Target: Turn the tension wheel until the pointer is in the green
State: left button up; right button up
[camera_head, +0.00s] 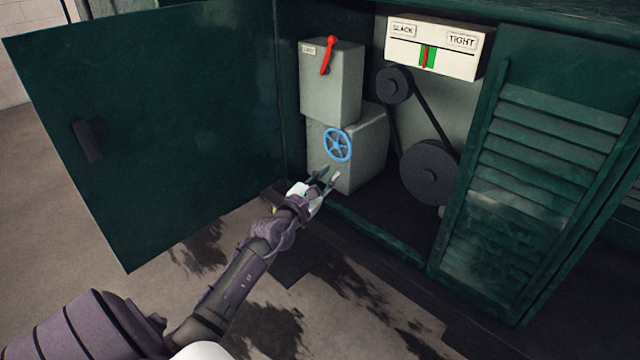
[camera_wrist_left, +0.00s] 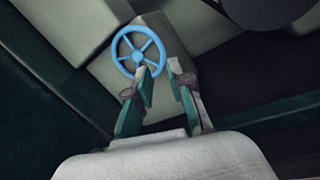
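The blue spoked tension wheel (camera_head: 337,145) is on the front of a grey box (camera_head: 363,150) in the open cabinet. It also shows whole in the left wrist view (camera_wrist_left: 139,52), just beyond my fingertips. The white gauge (camera_head: 405,46) reads SLACK at left and TIGHT at right. Its red pointer (camera_head: 426,58) appears in front of the green band (camera_head: 433,55). My left gripper (camera_head: 329,174) is just below the wheel, apart from it and empty. In the left wrist view its fingers (camera_wrist_left: 163,67) are open. My right gripper is not in view.
A red lever (camera_head: 327,56) is on the upper grey box (camera_head: 338,85). A belt joins a small pulley (camera_head: 394,85) and a large pulley (camera_head: 429,172) at right. The green door (camera_head: 150,130) stands open at left; a louvered panel (camera_head: 530,170) is at right.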

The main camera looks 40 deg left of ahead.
pick_arm(q)
jog(key=s, duration=0.3)
jog(key=shift+s+d+f, duration=0.2)
jog(key=shift+s, duration=0.15)
dwell(1.3)
